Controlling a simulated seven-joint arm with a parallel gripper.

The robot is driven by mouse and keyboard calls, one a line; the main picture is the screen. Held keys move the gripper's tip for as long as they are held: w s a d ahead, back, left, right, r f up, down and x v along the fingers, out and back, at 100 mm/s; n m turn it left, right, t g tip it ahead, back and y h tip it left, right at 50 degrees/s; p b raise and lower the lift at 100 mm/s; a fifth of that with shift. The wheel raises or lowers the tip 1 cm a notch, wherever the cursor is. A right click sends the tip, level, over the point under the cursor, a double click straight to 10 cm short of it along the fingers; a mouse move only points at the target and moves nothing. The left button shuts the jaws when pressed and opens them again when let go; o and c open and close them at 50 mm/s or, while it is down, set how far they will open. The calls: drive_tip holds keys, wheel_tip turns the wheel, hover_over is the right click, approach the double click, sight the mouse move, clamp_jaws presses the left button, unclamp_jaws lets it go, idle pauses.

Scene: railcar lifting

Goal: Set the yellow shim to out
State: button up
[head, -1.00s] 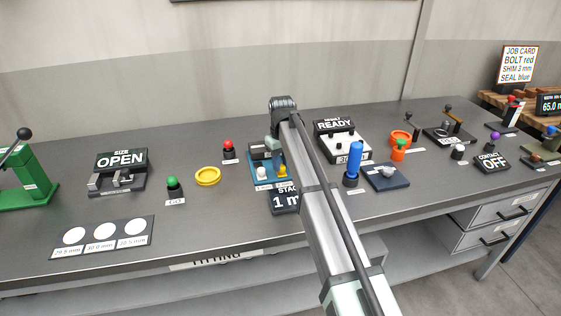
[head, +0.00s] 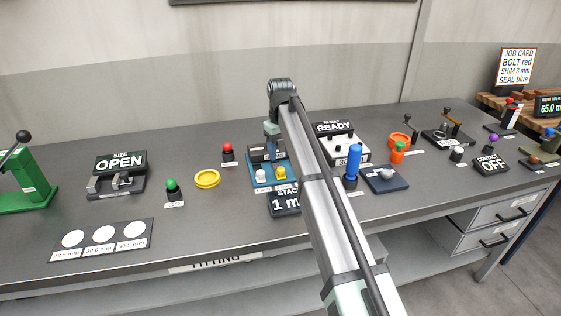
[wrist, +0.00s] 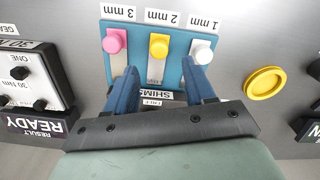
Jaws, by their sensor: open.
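The blue shim board (wrist: 180,72) carries pink, yellow and white knobs in a row beside labels reading 3 mm, 2 mm and 1 mm. The yellow shim (wrist: 159,45) is the middle one. It also shows in the head view (head: 280,173), right of the white shim (head: 261,175). The pink shim (wrist: 115,40) is hidden by my arm in the head view. My gripper (wrist: 162,80) is open and empty, its blue fingers pointing at the board. The yellow knob lies between their lines but beyond the tips. The head view shows the gripper (head: 271,135) at the board's back end.
A stack display (head: 285,202) reading "1 m", partly hidden, stands in front of the board. A yellow ring (head: 207,178) and red button (head: 228,151) are to the left. The READY box (head: 342,145) and blue handle (head: 353,165) are to the right.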

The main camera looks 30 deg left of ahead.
sight(281, 168)
wheel_tip(281, 168, up, 8)
drive_tip(key=shift+f, duration=0.25)
drive_tip(key=shift+w, duration=0.1)
idle(0.4)
